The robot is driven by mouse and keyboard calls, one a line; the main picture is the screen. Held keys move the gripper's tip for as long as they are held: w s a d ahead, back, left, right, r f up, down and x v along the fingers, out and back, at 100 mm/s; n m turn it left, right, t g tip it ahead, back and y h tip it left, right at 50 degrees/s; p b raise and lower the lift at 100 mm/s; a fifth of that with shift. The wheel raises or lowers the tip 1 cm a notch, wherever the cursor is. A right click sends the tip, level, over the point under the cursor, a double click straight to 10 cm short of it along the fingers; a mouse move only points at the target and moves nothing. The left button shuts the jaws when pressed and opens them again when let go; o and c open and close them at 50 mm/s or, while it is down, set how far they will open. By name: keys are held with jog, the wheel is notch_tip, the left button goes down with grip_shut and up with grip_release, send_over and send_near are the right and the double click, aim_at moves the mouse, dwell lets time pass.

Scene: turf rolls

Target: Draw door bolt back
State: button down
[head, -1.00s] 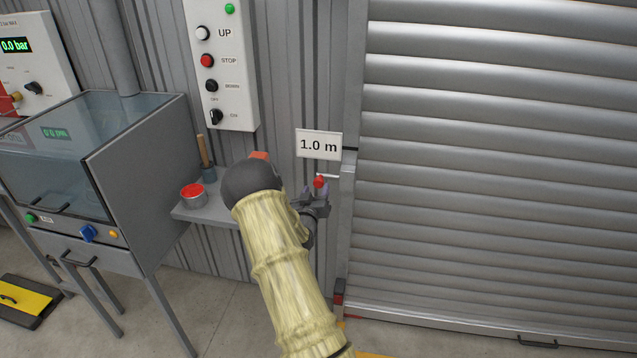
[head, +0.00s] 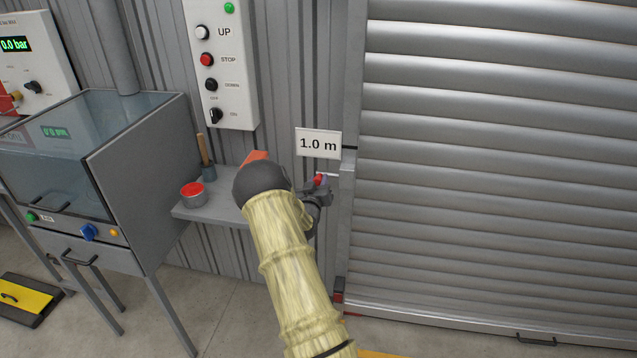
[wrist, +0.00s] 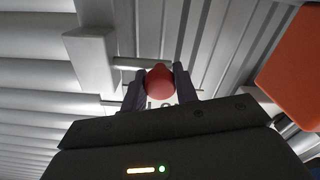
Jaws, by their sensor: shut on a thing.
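The door bolt shows as a thin pale rod with a red knob (head: 320,179), below the "1.0 m" sign at the left edge of the roller door (head: 490,180). My gripper (head: 318,190) is at the bolt, partly hidden by its own wrist. In the wrist view the red knob (wrist: 160,80) sits between the two dark fingers (wrist: 160,92), which are shut on it. The bolt rod (wrist: 130,64) runs from the knob toward a grey bracket (wrist: 92,62) beside the door. The rod's far end is hidden.
A control box (head: 222,65) hangs above. A glass-topped cabinet (head: 140,170) stands at left.

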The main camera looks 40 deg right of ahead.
jog(key=w+a+b, duration=0.1)
jog(key=w, duration=0.1)
jog(key=w+a+b, duration=0.1)
jog(key=w+a, duration=0.1)
jog(key=shift+a+r+b, duration=0.1)
jog(key=shift+a+b, duration=0.15)
jog(key=shift+b, duration=0.1)
jog(key=shift+w+a, duration=0.1)
jog(key=shift+w, duration=0.05)
jog(key=c, duration=1.1)
grip_release()
jog(key=shift+w+a, duration=0.1)
jog(key=shift+a, duration=0.05)
jog(key=b+v, duration=0.1)
jog(key=v, duration=1.6)
jog(key=shift+s, duration=0.3)
jog(key=shift+a, duration=0.1)
